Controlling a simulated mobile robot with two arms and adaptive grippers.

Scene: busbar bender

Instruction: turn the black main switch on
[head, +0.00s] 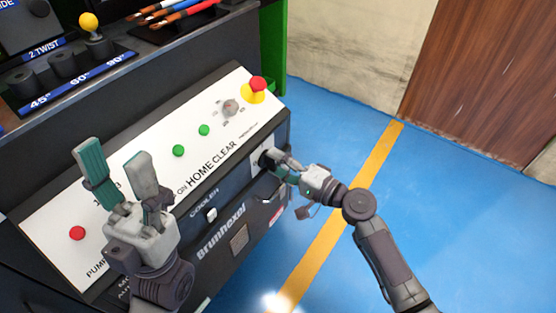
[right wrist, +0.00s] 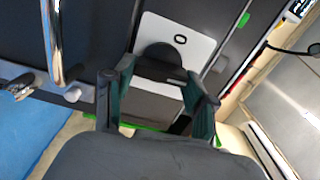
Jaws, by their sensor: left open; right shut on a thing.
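The black main switch (head: 266,159) sits on a light plate at the right end of the machine's front, partly hidden by my right gripper. In the right wrist view the switch (right wrist: 160,56) is a dark knob on a white plate with an "O" mark above it. My right gripper (head: 283,163) is at the switch, and its fingers (right wrist: 162,78) are on either side of the knob, shut on it. My left gripper (head: 113,158) is open and empty, fingers up, in front of the white control panel.
The sloped control panel (head: 150,175) carries green buttons (head: 204,130), a grey selector (head: 230,107), a red button (head: 77,233) and a red-yellow emergency stop (head: 257,86). A metal handle (right wrist: 52,45) stands out near the switch in the right wrist view. Blue floor (head: 340,120) is clear at right.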

